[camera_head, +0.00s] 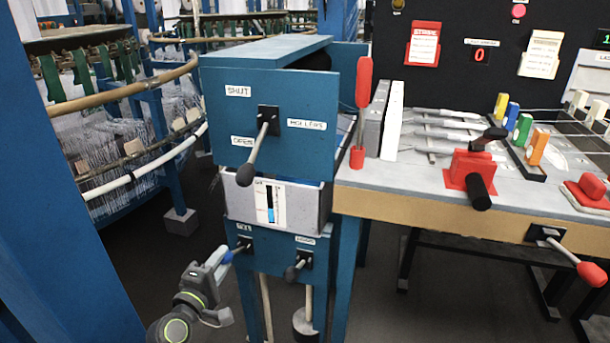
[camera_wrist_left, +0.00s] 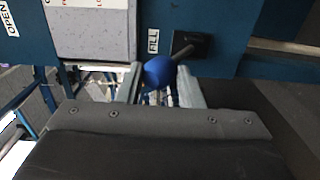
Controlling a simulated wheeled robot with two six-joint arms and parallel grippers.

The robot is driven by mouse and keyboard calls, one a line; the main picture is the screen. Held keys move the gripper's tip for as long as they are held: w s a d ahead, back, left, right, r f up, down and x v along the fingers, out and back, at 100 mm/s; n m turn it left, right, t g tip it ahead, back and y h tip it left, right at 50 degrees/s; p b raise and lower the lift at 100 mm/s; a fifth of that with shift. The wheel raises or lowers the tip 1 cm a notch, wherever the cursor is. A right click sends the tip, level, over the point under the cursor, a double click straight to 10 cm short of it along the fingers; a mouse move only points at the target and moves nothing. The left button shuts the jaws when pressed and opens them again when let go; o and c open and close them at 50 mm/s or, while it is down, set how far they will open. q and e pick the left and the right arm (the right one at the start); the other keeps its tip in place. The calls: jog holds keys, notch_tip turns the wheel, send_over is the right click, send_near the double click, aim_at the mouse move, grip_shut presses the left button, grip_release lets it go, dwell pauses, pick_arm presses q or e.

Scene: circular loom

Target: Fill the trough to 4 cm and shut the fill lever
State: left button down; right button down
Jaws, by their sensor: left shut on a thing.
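The trough (camera_head: 304,207) is a pale speckled box in the blue stand. Its front gauge (camera_head: 270,203) shows a blue column in the lower part; the scale numbers are too small to read. The fill lever (camera_head: 243,246) sits below the trough at the left, its handle pointing down and left. My left gripper (camera_head: 221,257) is at the handle's end. In the left wrist view the lever's blue knob (camera_wrist_left: 159,72) sits between the two fingers, beside the FILL label (camera_wrist_left: 153,41), and the gripper is shut on it. My right gripper is not in view.
A second lever (camera_head: 297,268) is just right of the fill lever. Above the trough, a larger lever (camera_head: 259,140) has SHUT and OPEN labels. A workbench (camera_head: 400,192) with red handles stands at right. A blue post (camera_head: 62,150) and the loom ring are at left.

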pick_arm(q)
jog(key=shift+w+r, duration=0.1)
jog(key=shift+r, duration=0.4)
jog(key=c, duration=1.1)
grip_release()
jog(key=shift+o, duration=0.5)
jog(key=shift+d+f, duration=0.1)
jog(key=shift+f, duration=0.05)
jog(key=shift+f, duration=0.1)
jog(key=v, duration=0.8)
jog(key=shift+p, duration=0.4)
jog(key=shift+f, duration=0.1)
